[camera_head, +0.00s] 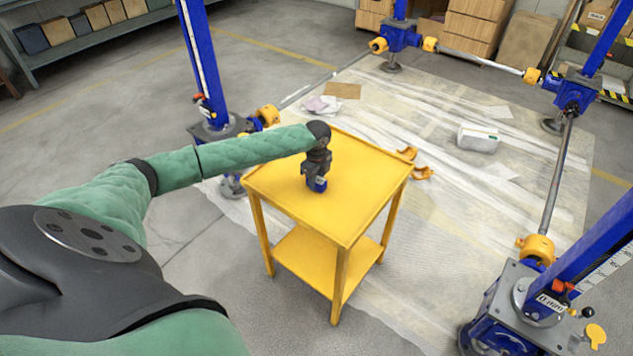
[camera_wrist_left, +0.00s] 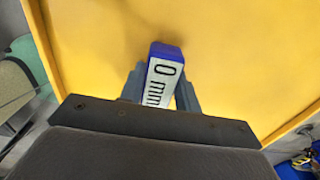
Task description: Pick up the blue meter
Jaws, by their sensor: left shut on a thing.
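The blue meter (camera_head: 318,184) is at the top of the yellow table (camera_head: 290,194), below my left gripper (camera_head: 315,176). In the left wrist view the meter (camera_wrist_left: 163,75) is a small blue block with a white label reading "0 mm". The two fingers of my left gripper (camera_wrist_left: 160,88) are on either side of it, shut on it. The fingers and palm hide its lower part. I cannot tell whether the meter touches the tabletop. My right gripper is not in view.
Blue screw jacks stand around the table, one at the left (camera_head: 210,70) and one at the right front (camera_head: 540,300). Orange parts (camera_head: 421,173) lie on the plastic sheet beyond the table. A white canister (camera_head: 478,138) lies farther right. The tabletop is otherwise clear.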

